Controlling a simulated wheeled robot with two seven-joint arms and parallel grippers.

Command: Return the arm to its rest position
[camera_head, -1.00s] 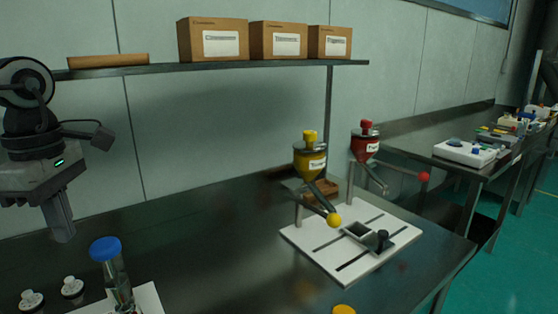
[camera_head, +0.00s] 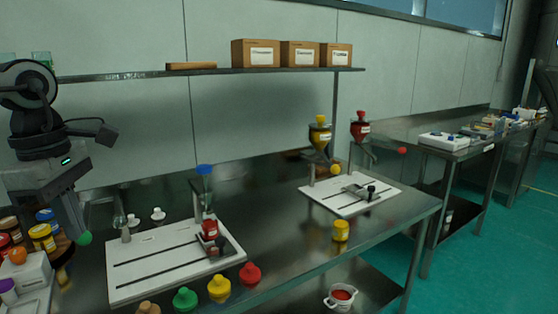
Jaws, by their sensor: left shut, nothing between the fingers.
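My left arm comes in from the left edge in the head view. My left gripper (camera_head: 76,226) points down with its fingers together and nothing between them. Its tips are over the left end of the steel bench (camera_head: 270,232), close in the picture to a green ball (camera_head: 84,238); whether they touch I cannot tell. The gripper is left of a white slotted board (camera_head: 150,272), which carries a blue-capped tube (camera_head: 205,185) and a small red-labelled container (camera_head: 210,230). My right gripper is not in view.
Colored jars (camera_head: 42,237) crowd below and left of the gripper. Several stoppers, including a yellow one (camera_head: 219,288), line the front edge. A second white board (camera_head: 345,200) has yellow (camera_head: 320,135) and red (camera_head: 360,130) funnels near it. A shelf (camera_head: 210,73) holds cardboard boxes (camera_head: 255,54).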

